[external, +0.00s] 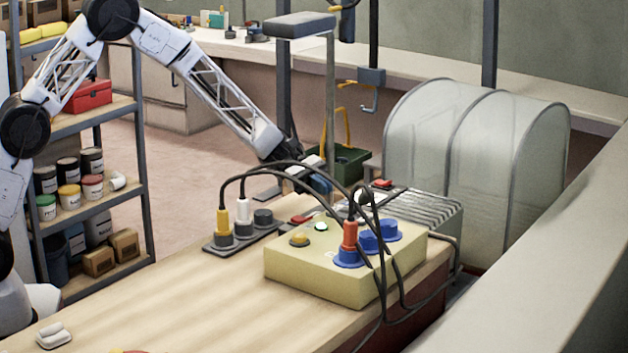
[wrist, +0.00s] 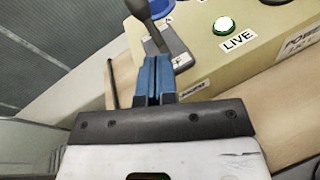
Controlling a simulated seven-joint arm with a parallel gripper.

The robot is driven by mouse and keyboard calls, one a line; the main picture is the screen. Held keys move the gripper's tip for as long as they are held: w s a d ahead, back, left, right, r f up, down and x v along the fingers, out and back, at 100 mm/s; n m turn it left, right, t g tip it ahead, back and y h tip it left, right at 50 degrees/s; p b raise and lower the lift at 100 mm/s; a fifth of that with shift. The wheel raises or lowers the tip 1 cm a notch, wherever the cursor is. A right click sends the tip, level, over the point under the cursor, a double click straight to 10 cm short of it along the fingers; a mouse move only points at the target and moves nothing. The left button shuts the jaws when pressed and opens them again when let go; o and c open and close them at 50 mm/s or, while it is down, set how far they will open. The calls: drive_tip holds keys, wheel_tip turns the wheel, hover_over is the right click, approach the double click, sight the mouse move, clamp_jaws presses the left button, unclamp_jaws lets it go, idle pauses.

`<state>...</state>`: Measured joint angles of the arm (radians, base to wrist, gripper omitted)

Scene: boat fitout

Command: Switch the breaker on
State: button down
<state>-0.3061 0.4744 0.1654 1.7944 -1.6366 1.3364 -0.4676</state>
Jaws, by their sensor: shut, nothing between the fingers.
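The yellow power box (external: 330,275) stands on the wooden bench. In the wrist view, a dark lever with a rounded end (wrist: 139,10) rises beside a grey plate (wrist: 180,55) on the box's side; it appears to be the breaker lever. A green lamp (wrist: 224,26) marked LIVE looks lit, and it also shows in the external view (external: 321,226). My gripper (wrist: 153,62) has its blue fingers shut and empty, close to the lever; contact cannot be told. My gripper is behind the box in the external view (external: 320,184), where the lever is not clearly visible.
Black cables arch over the box from a yellow plug (external: 223,222) and a white plug (external: 243,211) on a socket strip (external: 215,246). An orange plug (external: 350,235) sits in a blue socket. A ribbed grey unit (external: 440,210) stands behind. The bench's front left is mostly clear.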

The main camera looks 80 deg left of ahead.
drive_tip(key=a, duration=0.1)
drive_tip(key=a+f, duration=0.1)
drive_tip(key=s+a, duration=0.1)
drive_tip(key=shift+s+a+f, duration=0.1)
drive_tip(key=shift+a+f, duration=0.15)
drive_tip(key=shift+f, duration=0.15)
drive_tip(key=v, duration=0.9)
drive_tip(key=s+d+r+m+g+y, duration=0.1)
drive_tip(key=s+d+r+m+g, duration=0.2)
drive_tip(key=s+d+r, duration=0.2)
drive_tip(key=s+d+r+m+g+y, duration=0.2)
drive_tip(key=s+d+r+m, duration=0.2)
drive_tip(key=s+d, duration=0.5)
drive_tip(key=shift+s+d+r+g, duration=0.4)
drive_tip(key=shift+s+r, duration=0.15)
drive_tip(key=shift+s, duration=0.2)
drive_tip(key=s+d+r+m+g+y, duration=0.1)
drive_tip(key=s+d+r+m+y, duration=0.2)
drive_tip(key=s, duration=0.7)
drive_tip(key=s+d+r+m+g+y, duration=0.15)
drive_tip(key=s+d+m, duration=0.25)
drive_tip(key=s, duration=0.5)
drive_tip(key=s+m+t+y, duration=0.3)
drive_tip(key=s+m+y, duration=0.4)
drive_tip(key=s, duration=1.2)
